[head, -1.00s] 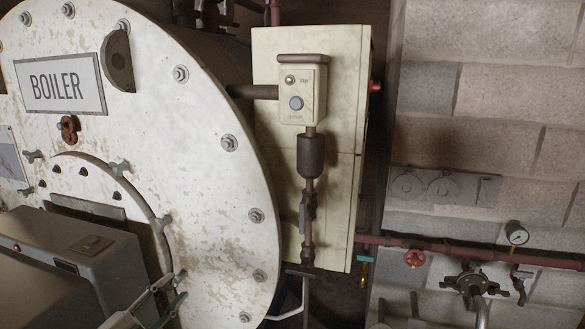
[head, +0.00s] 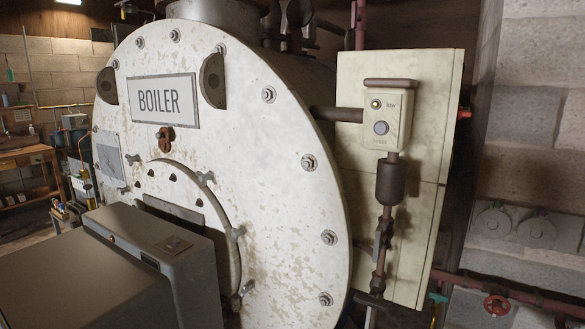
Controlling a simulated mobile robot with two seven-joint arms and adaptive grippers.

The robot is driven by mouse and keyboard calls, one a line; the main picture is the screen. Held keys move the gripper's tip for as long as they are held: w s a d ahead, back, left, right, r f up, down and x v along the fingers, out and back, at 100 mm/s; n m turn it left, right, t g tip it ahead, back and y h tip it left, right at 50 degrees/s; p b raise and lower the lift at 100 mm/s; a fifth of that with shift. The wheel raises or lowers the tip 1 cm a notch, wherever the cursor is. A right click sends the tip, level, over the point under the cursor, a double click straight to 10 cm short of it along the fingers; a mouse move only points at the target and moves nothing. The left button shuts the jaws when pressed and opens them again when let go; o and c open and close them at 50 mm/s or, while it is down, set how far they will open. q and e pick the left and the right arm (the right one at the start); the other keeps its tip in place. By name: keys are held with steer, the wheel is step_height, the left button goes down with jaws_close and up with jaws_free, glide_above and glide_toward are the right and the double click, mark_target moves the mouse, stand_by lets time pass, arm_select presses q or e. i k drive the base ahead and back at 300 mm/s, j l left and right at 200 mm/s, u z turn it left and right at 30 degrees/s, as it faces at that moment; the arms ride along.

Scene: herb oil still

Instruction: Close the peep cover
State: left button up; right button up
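A small rust-brown fitting (head: 166,138), which looks like the peep cover, is on the white boiler front (head: 275,190), just below the BOILER sign (head: 163,100) and above the round door (head: 217,220). It is small here, and I cannot tell how far its cover stands off the peephole. Neither of my grippers shows in the head view now, so their places relative to the cover are not visible.
A grey burner housing (head: 120,270) juts out in front of the round door's lower part. Several clamps line the door rim. A pale control panel (head: 425,150) with a button box (head: 387,118) and pipes stands at right. A cluttered workbench (head: 25,155) is at far left.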

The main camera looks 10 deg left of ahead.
mark_target(163, 134)
steer(key=u, duration=1.2)
